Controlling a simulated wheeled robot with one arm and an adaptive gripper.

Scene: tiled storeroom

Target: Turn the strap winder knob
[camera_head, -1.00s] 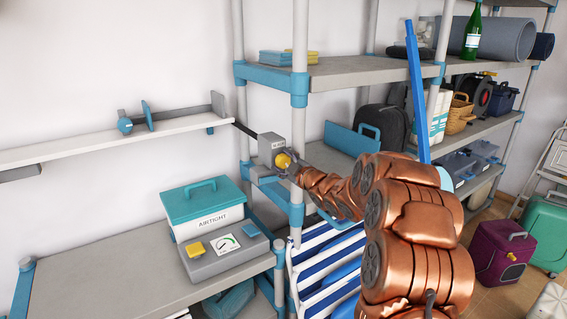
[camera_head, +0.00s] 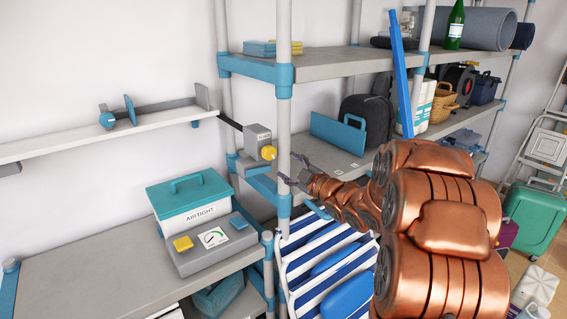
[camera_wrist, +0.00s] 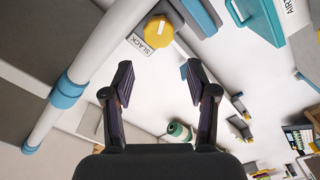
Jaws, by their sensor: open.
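The strap winder is a grey box (camera_head: 257,139) at the shelf post, with a dark strap running left from it. Its round yellow knob (camera_head: 269,153) faces my arm. In the wrist view the knob (camera_wrist: 159,31) shows at top centre with a light pointer mark, beside a label reading SLACK (camera_wrist: 151,48). My gripper (camera_head: 291,167) is open and empty, just right of and below the knob, apart from it.
A teal AIRTIGHT box (camera_head: 190,197) and a grey gauge box (camera_head: 213,247) sit on the lower left shelf. A blue pole (camera_head: 401,75) leans behind my arm.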

